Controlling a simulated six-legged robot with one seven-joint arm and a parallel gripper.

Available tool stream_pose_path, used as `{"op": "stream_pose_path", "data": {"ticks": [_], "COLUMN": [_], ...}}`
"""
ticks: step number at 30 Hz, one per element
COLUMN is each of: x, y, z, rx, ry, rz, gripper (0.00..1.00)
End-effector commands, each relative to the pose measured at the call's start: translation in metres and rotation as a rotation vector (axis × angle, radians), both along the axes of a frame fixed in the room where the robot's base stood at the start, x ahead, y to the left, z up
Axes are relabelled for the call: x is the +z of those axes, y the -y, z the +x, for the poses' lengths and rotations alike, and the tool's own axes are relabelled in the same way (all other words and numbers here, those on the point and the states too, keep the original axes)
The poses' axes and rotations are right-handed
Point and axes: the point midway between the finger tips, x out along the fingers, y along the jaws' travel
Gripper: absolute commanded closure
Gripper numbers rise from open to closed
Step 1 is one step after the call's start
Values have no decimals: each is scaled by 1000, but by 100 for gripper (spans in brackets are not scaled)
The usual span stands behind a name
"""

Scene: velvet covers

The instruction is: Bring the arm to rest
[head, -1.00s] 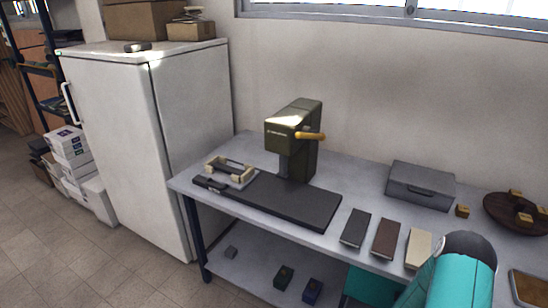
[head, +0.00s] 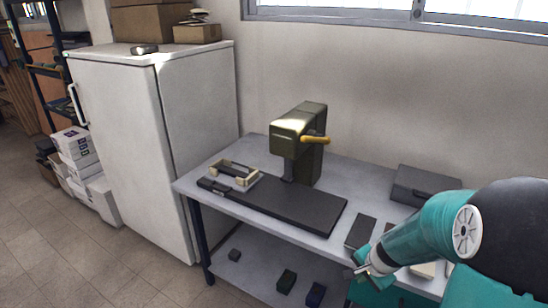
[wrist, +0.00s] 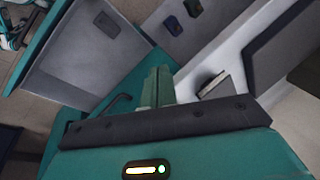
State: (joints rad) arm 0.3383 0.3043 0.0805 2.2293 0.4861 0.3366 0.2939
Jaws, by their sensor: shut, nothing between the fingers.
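My teal arm (head: 415,238) reaches in from the right in the head view, over the front right part of the workbench. My gripper (head: 360,272) is at the arm's lower left end, at the bench's front edge. In the wrist view my gripper (wrist: 158,86) shows two greenish fingers side by side, shut with nothing between them. The arm covers part of the row of covers on the bench.
The grey workbench (head: 262,145) carries a green press (head: 298,145), a black board (head: 290,205), a small tray (head: 235,174), a dark cover (head: 361,231) and a grey box (head: 420,185). Small blocks (head: 286,281) lie on the lower shelf. A white fridge (head: 125,130) stands left.

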Motion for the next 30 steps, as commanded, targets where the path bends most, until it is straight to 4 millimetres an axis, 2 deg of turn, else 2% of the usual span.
{"op": "stream_pose_path", "data": {"ticks": [1,6,11,15,24,30], "x": [24,83,132,168,223,237], "y": [-9,-35,-56,-71,-88,-89], "z": [-3,-25,-54,-85,-160,-194], "rx": [58,244,408,539,787,878], "ry": [22,64,99,125,171,182], "rz": [-21,-89,-163,-234,-401,-477], "gripper": [100,100,100,100,100,100]}}
